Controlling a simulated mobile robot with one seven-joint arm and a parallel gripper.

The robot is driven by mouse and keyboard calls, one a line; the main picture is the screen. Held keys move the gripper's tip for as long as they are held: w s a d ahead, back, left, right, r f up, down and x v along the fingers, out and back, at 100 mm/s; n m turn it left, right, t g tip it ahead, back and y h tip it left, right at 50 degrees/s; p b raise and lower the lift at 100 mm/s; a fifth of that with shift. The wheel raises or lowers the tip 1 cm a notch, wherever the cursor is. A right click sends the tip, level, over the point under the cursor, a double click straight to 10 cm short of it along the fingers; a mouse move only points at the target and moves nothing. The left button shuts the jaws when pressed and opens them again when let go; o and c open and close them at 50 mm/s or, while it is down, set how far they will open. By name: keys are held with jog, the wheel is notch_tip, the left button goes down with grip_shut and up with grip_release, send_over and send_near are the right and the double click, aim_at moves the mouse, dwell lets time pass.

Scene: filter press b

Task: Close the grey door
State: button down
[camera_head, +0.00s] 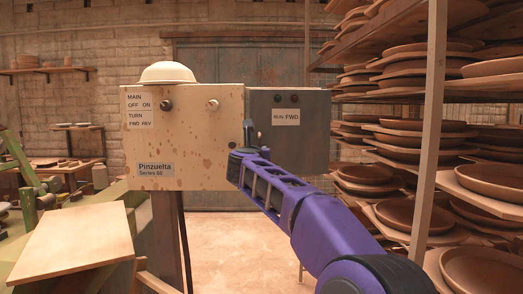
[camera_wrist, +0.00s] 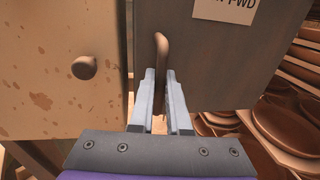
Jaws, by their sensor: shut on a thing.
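The grey door (camera_head: 290,150) is the dark grey panel at the right of a cream control box (camera_head: 200,130). It bears a "RUN FWD" label and two small round lamps. Its upright handle (camera_wrist: 161,45) is near its left edge; the handle also shows in the head view (camera_head: 248,130). My gripper (camera_wrist: 162,76) is shut on the handle, one finger on each side. In the head view my gripper (camera_head: 247,150) is partly hidden by my purple arm. In the wrist view a gap shows between the door's left edge and the cream panel; how far the door is ajar I cannot tell.
A shelf rack with stacked clay dishes (camera_head: 400,150) stands close on the right, behind a metal post (camera_head: 430,130). A wooden board (camera_head: 75,240) lies at lower left.

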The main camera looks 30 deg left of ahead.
jog(key=shift+r, duration=0.2)
jog(key=c, duration=1.2)
grip_release()
jog(key=shift+o, duration=0.2)
jog(key=shift+w+a+f, duration=0.1)
jog(key=shift+w+a, duration=0.05)
jog(key=shift+s+f, duration=0.15)
jog(key=shift+s, duration=0.05)
jog(key=b+v, duration=0.6)
jog(key=v, duration=1.1)
